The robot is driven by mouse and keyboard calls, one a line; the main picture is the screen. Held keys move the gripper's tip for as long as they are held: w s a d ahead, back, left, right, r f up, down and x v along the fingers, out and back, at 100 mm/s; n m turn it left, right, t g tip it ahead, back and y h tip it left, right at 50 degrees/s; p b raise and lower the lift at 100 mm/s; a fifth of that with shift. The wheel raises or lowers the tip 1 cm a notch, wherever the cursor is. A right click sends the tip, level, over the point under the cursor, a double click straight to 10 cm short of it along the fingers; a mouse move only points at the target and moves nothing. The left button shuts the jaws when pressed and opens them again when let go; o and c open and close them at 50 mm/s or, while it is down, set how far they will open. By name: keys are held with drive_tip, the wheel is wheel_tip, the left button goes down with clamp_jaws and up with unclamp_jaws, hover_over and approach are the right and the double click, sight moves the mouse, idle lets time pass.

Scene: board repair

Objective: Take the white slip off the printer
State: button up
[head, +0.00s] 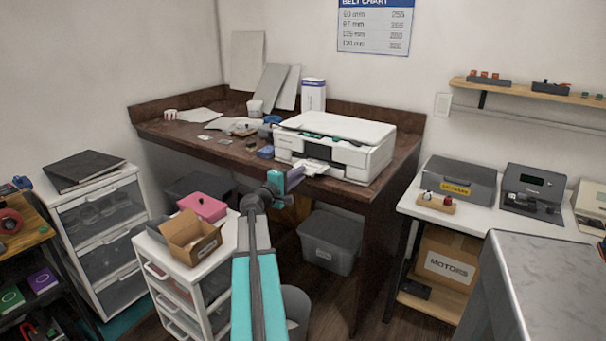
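The white printer (345,143) stands on the right part of the dark wooden desk (218,145). A pale flat piece (312,168) juts from the printer's front slot; I cannot tell whether it is the white slip, the output tray, or both. A teal-green strip shows along the printer's top. My arm reaches up from the bottom of the picture, and my gripper (294,177) is just in front of the desk's front edge, close to the left of the pale piece. Its fingers are too small and dark to show whether they are open or shut.
Papers, a cup and small parts clutter the desk left of the printer; a white box (313,95) stands behind it. Below are a white drawer unit (205,265) with an open cardboard box (190,238) and a grey bin (331,241). A grey-topped counter (550,270) fills the lower right.

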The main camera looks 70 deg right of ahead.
drive_tip(key=shift+s+d, duration=0.1)
drive_tip(key=shift+d, duration=0.15)
clamp_jaws()
drive_tip(key=shift+r, duration=0.1)
wheel_tip(320, 180, up, 2)
drive_tip(key=shift+r+p, duration=0.2)
drive_tip(key=shift+p, duration=0.3)
